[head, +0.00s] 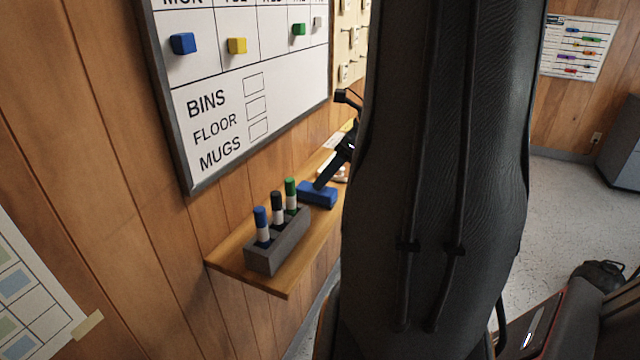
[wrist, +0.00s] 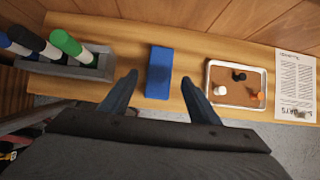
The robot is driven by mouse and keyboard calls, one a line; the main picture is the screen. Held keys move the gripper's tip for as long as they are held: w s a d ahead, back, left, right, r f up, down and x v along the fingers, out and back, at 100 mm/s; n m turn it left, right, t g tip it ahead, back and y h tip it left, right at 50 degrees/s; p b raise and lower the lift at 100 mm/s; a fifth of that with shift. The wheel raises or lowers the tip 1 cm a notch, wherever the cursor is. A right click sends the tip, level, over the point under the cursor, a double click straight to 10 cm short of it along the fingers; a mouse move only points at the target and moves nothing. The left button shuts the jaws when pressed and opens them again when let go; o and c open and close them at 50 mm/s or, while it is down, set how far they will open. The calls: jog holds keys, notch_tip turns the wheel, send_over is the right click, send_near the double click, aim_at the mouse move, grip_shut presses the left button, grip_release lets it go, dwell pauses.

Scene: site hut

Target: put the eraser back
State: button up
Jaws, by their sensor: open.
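The eraser (head: 317,195) is a blue block lying on the wooden wall shelf (head: 231,261) below the whiteboard (head: 240,60). In the wrist view the eraser (wrist: 159,72) lies between and just beyond the two fingertips of my gripper (wrist: 161,78). The fingers are spread apart with a gap on each side of the eraser. In the head view my gripper (head: 338,165) is by the eraser, partly hidden behind my arm. I cannot tell how high the fingertips are above the shelf.
A grey holder (head: 277,248) with blue, black and green markers stands on the shelf, left of the eraser. To its right, in the wrist view, are a tray (wrist: 209,88) with small pieces and a printed sheet (wrist: 294,88). Coloured magnets sit on the whiteboard.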

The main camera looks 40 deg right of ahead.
jog(key=shift+v, duration=2.7)
